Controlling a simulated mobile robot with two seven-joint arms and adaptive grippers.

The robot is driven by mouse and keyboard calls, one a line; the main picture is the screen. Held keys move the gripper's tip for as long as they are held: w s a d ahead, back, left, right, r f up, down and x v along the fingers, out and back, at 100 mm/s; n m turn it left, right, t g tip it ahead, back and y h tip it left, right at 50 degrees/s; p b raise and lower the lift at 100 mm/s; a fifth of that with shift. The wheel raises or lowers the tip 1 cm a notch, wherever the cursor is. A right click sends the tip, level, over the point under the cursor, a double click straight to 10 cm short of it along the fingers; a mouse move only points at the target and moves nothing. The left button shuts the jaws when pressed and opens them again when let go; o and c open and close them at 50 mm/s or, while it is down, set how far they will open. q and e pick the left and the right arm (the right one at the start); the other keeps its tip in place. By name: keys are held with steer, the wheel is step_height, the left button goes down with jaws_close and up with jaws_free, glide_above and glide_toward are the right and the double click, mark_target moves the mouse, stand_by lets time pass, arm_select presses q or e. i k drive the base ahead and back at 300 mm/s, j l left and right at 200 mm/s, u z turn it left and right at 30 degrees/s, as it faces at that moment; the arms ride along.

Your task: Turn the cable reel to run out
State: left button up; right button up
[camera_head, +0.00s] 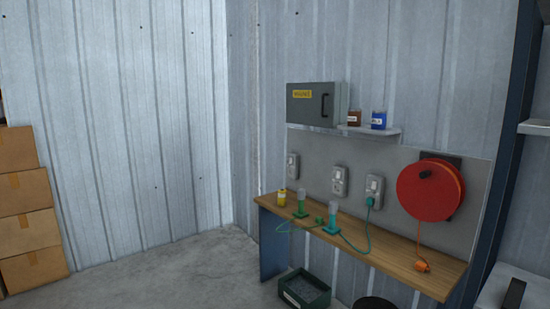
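A red cable reel (428,192) is fixed on the grey back panel (400,158) at the right end of the workbench. A small dark knob (425,174) shows on its front face. A thin orange cable hangs from the reel's underside to an orange plug end (422,266) at the bench top. Neither of my grippers can be made out in the head view.
Wall sockets (340,180) line the panel. A grey cabinet (312,104) stands above. A dark bin (304,290) sits below. Boxes (28,228) are stacked left; the floor between is clear.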

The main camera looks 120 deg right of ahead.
mark_target(431, 190)
steer(key=z, duration=4.75)
steer(key=i+z, duration=0.1)
steer(key=z, duration=0.15)
